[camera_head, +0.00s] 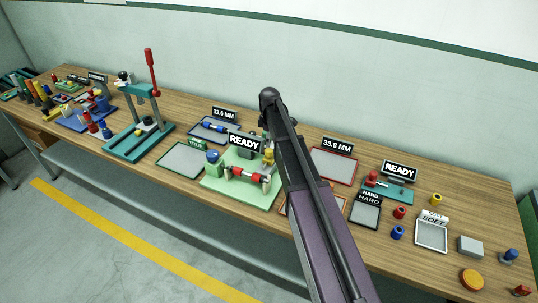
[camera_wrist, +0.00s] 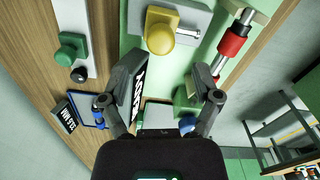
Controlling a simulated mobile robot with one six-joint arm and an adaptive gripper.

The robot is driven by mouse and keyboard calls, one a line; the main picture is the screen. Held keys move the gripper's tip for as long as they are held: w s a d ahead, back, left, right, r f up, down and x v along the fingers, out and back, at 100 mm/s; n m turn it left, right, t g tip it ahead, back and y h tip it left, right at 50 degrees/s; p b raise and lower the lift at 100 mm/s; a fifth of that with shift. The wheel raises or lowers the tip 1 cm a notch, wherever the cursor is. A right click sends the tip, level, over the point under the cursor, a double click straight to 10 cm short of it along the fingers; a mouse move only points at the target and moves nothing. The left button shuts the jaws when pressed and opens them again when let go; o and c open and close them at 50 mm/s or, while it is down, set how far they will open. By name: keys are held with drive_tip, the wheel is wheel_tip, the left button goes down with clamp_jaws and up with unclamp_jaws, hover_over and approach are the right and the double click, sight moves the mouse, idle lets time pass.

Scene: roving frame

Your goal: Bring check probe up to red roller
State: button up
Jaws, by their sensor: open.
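The red roller (camera_head: 243,174) lies across a pale green fixture (camera_head: 212,183) on the bench, with a grey middle section between red parts. It also shows in the wrist view (camera_wrist: 232,42) at the upper right. A yellow knob (camera_wrist: 162,38) with a metal pin pointing towards the roller looks like the check probe. It sits on a light slide, with the pin tip apart from the roller. In the head view the yellow part (camera_head: 268,156) shows beside my arm. My gripper (camera_wrist: 165,70) is open and empty, its fingertips below the knob in the wrist view. The head view hides it.
A READY sign (camera_head: 244,143) stands at the fixture's back edge, close to my left finger in the wrist view. A green knob (camera_wrist: 72,48) is at upper left. A blue-framed tray (camera_head: 214,130) stands behind. A teal press (camera_head: 140,140) is left; trays and small parts lie right.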

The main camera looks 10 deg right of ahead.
sight(270, 150)
drive_tip(key=shift+f+b, duration=2.75)
drive_tip(key=shift+f, duration=0.3)
